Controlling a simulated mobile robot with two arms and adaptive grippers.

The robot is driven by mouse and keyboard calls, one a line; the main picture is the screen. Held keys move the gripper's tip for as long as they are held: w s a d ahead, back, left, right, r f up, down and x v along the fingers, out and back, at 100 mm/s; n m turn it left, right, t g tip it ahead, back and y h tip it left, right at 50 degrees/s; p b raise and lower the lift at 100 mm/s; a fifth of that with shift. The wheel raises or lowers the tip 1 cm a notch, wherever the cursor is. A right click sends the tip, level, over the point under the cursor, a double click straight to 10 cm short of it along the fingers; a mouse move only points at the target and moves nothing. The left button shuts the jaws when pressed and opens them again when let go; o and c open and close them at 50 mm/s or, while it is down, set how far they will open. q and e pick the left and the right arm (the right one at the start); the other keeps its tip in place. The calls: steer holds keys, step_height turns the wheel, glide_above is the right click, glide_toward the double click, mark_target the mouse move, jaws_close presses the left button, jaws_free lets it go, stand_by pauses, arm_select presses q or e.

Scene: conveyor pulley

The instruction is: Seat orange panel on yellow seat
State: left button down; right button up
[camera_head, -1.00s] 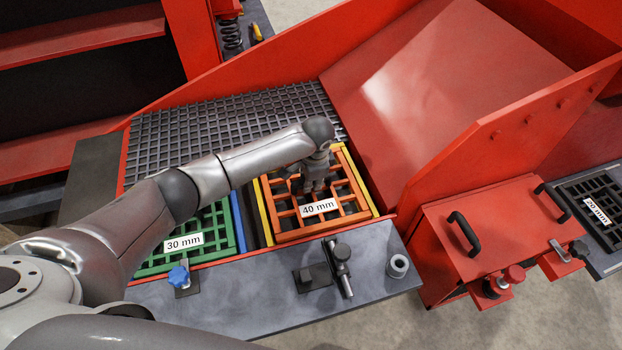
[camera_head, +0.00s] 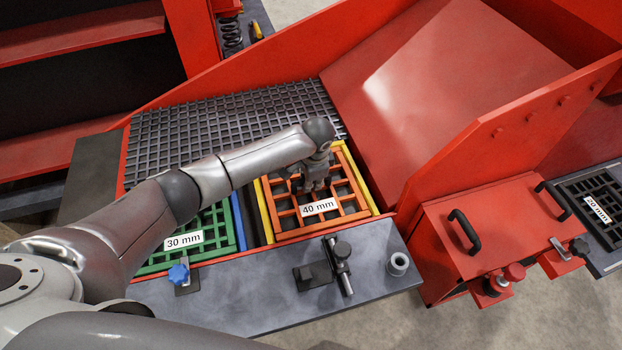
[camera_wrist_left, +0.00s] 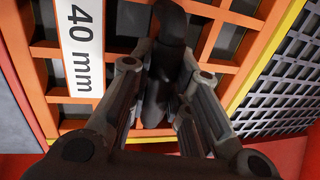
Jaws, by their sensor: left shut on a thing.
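The orange panel (camera_head: 346,207), a grid with a "40 mm" label, lies between the yellow rails of the yellow seat (camera_head: 265,212). It looks level, but I cannot tell whether it rests fully down. My left gripper (camera_head: 314,188) is over the panel's middle, pointing down, and is shut on it. In the left wrist view the fingers (camera_wrist_left: 160,110) close around a dark part at the panel, and orange bars (camera_wrist_left: 228,70) show on both sides. A yellow rail (camera_wrist_left: 262,62) runs along the panel's edge there. My right gripper is not in view.
A green "30 mm" panel (camera_head: 213,222) with a blue edge lies to the left. A dark mesh (camera_head: 215,130) lies behind. A clamp (camera_head: 341,265) and a blue knob (camera_head: 178,275) stand on the front ledge. A tall red chute wall (camera_head: 480,150) rises at the right.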

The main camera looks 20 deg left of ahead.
arm_select(q)
steer(key=shift+r, duration=0.1)
steer(key=c, duration=1.3)
jaws_free()
steer(key=shift+s+f, duration=0.15)
steer(key=shift+f, duration=0.05)
steer(key=r, duration=0.4)
steer(key=s+d+r, duration=0.1)
steer(key=r, duration=0.7)
steer(key=shift+s+d, duration=0.2)
steer(key=shift+s, duration=0.15)
